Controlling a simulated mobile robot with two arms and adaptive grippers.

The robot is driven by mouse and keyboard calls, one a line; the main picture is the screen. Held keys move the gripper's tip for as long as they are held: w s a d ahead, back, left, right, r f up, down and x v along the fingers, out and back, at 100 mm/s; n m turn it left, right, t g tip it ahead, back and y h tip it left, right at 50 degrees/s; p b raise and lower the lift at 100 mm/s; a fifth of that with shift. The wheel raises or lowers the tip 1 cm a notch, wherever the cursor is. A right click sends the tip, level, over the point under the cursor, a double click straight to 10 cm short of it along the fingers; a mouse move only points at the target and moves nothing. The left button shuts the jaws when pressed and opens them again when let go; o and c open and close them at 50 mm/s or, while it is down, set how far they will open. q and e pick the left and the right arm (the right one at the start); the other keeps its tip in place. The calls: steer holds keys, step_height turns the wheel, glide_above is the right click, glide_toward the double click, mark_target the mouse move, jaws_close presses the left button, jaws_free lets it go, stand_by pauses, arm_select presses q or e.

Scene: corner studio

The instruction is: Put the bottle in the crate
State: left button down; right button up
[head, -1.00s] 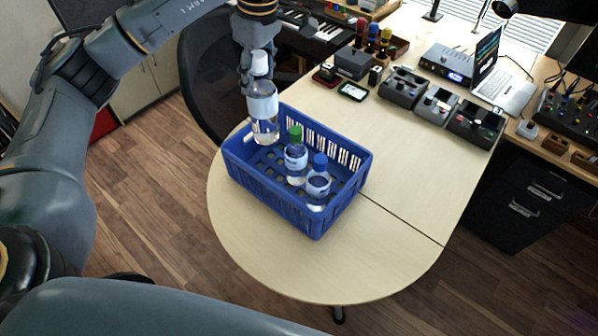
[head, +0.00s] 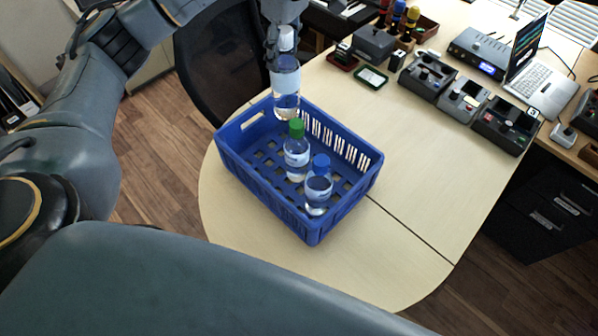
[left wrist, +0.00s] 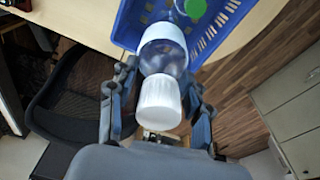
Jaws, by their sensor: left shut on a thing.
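A clear bottle with a white cap (head: 285,88) is held upright in my left gripper (head: 284,50), above the far left part of the blue crate (head: 262,192). In the left wrist view the bottle's white cap (left wrist: 158,103) is close to the camera, between the two fingers (left wrist: 155,100). The crate's blue wall also shows there (left wrist: 128,25). Inside the crate stand a green-capped bottle (head: 297,158) and a blue-capped bottle (head: 318,188). The held bottle's base overlaps the crate's far rim in the head view. My right gripper is not in view.
The crate stands on a pale rounded table (head: 400,230). Several grey devices (head: 465,100) and a laptop (head: 540,80) are at the back right. A black mesh chair (head: 225,65) is behind the crate. The table right of the crate is clear.

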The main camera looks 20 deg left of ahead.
mark_target(286, 103)
arm_select(q)
steer(key=shift+f, duration=0.45)
steer(key=f+p, duration=0.2)
steer(key=f, duration=1.2)
steer(key=shift+w, duration=0.2)
step_height(286, 103, down, 4)
steer(key=shift+r+p, duration=0.15)
steer(key=shift+p, duration=0.4)
steer(key=shift+f, duration=0.25)
steer(key=c, duration=0.6)
jaws_free()
steer(key=shift+s, duration=0.1)
